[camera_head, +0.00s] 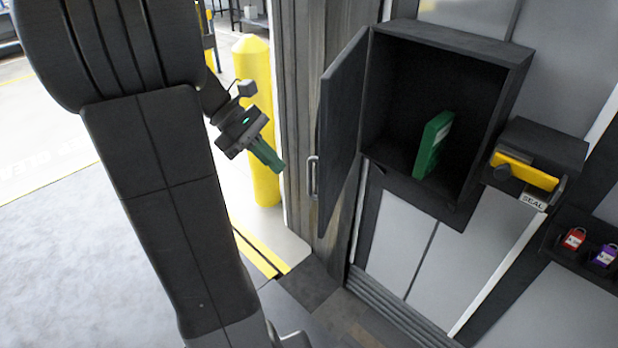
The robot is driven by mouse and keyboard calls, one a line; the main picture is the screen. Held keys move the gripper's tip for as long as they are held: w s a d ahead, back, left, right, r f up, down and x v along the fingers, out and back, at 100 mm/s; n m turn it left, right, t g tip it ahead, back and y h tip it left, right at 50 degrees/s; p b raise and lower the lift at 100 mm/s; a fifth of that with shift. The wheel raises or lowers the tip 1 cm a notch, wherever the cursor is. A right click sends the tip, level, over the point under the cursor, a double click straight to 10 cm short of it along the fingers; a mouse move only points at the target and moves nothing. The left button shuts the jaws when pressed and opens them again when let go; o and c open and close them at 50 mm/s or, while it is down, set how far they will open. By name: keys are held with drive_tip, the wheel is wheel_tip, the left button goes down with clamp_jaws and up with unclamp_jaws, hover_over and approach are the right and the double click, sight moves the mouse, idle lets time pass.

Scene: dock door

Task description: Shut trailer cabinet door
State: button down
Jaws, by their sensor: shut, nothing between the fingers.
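The trailer cabinet (450,45) is a dark box on the wall at the upper right. Its door (340,130) hangs wide open on the cabinet's left side, with a metal handle (313,177) near its lower left edge. A green box-like item (433,145) stands inside the cabinet, slightly tilted in the picture. My gripper (277,166), with green fingers, is shut and empty. In the picture it is just left of the door handle, with a gap between them.
A yellow bollard (254,65) stands behind my gripper. Right of the cabinet is a dark holder with a yellow bar (525,171) and a SEAL label (534,202). A red padlock (573,238) and a purple padlock (605,255) sit on a rack at the lower right.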

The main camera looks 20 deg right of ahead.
drive_tip(key=s+d+f+p, duration=0.1)
drive_tip(key=s+d+f, duration=0.2)
drive_tip(key=s+d, duration=0.2)
drive_tip(key=shift+d, duration=0.25)
drive_tip(key=shift+f, duration=0.1)
